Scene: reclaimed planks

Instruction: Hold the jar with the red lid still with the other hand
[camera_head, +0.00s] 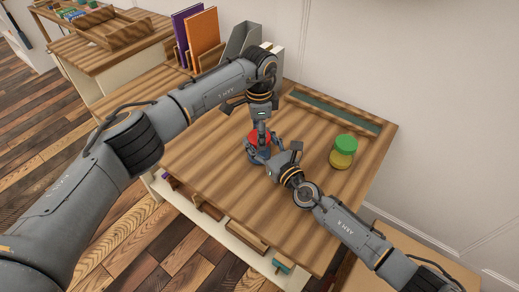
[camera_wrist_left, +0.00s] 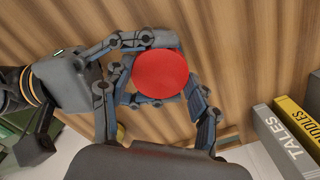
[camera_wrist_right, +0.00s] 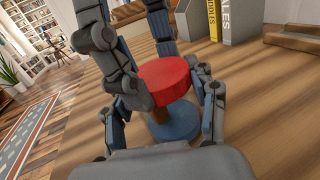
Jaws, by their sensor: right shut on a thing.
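The jar with the red lid (camera_head: 260,137) stands upright on the wooden table. Its red lid (camera_wrist_left: 162,77) fills the middle of the left wrist view, and its blue lower part (camera_wrist_right: 172,122) shows in the right wrist view. My right gripper (camera_head: 264,156) reaches in from the lower right and is shut on the jar's body below the lid. My left gripper (camera_head: 260,132) hangs above, pointing down, its fingers spread on either side of the red lid with gaps beside it. The fingers of both grippers partly hide the jar.
A jar with a green lid (camera_head: 343,150) and yellow contents stands to the right. A long tray (camera_head: 331,112) lies at the back against the wall. Purple and orange books (camera_head: 203,36) and grey holders stand at the back left. The table's front left is clear.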

